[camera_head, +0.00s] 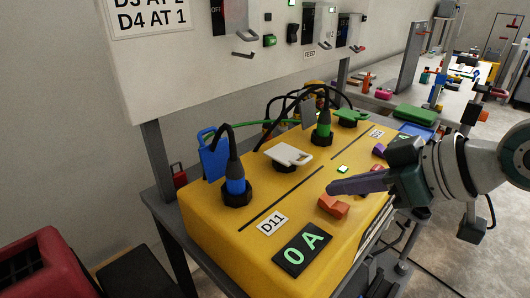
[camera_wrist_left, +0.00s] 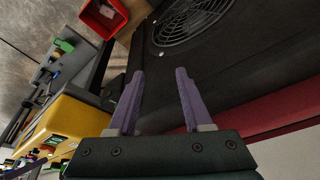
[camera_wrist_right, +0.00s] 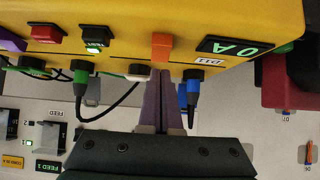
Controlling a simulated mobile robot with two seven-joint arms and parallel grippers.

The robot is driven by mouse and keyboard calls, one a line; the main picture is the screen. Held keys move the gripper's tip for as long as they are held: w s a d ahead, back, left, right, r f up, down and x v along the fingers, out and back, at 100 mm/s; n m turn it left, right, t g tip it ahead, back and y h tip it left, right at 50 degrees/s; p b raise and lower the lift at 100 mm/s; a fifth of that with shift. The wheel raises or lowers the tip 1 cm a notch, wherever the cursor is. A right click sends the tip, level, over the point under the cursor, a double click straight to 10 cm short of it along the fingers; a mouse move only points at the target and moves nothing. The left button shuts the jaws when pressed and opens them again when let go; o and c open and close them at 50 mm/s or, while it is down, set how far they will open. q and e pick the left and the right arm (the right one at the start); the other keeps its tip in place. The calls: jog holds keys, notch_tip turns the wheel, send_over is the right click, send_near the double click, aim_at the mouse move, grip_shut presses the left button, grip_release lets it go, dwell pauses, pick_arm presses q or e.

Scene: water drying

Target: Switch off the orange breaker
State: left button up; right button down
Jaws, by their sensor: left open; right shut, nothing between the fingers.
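The orange breaker (camera_head: 333,206) is a tilted lever on top of the yellow box (camera_head: 215,218), between the D11 label (camera_head: 272,223) and the box's right side. In the right wrist view the orange breaker (camera_wrist_right: 161,47) lies just beyond my fingertips. My right gripper (camera_head: 333,187) is shut and empty, its purple fingertips close above the breaker. I cannot tell whether they touch. In the right wrist view its fingers (camera_wrist_right: 160,74) are together. My left gripper (camera_wrist_left: 159,73) is open and empty, outside the head view. A display (camera_head: 302,249) reads 0 A.
A blue plug (camera_head: 235,178) and a green plug (camera_head: 323,125) with black cables stand in the box. A white cover (camera_head: 287,155) lies between them. A grey panel with switches (camera_head: 170,60) rises behind. A red bin (camera_wrist_left: 103,17) shows in the left wrist view.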

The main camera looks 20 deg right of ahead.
jog(key=shift+f, duration=0.55)
jog(key=shift+w+r, duration=0.1)
jog(key=shift+r+p, duration=0.1)
jog(key=shift+p, duration=0.4)
jog(key=shift+f+g, duration=0.3)
jog(key=shift+f, duration=0.05)
jog(key=shift+w, duration=0.1)
jog(key=shift+w+a+r, duration=0.25)
jog(key=shift+w+a, duration=0.1)
jog(key=shift+w, duration=0.3)
